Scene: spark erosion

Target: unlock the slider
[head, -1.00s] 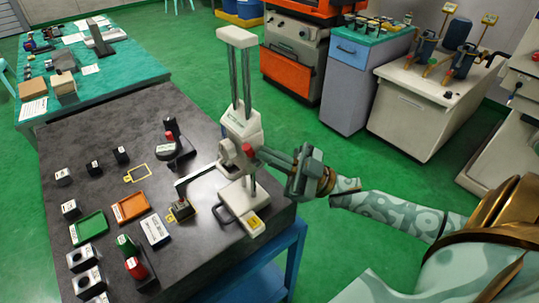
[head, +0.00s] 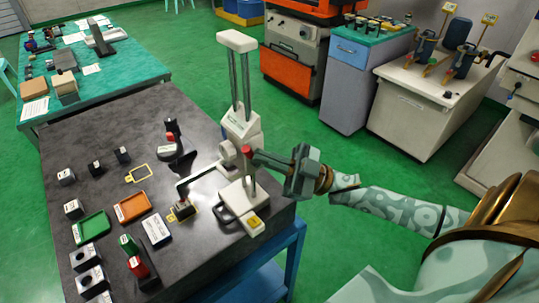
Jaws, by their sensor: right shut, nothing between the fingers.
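The slider (head: 242,132) is a pale block on two upright metal rods, with a light crossbar at their top. It stands on a pale base (head: 252,222) at the right edge of the dark table. A small red knob (head: 247,152) sits on the slider's side. My right gripper (head: 262,158) reaches in from the right, shut and empty. Its fingertips are at the red knob; I cannot tell whether they touch it. A thin arm from the device reaches left over a small dark block (head: 182,207) in a yellow outline. My left gripper is out of view.
A green table (head: 130,62) stands behind, cabinets at the back right.

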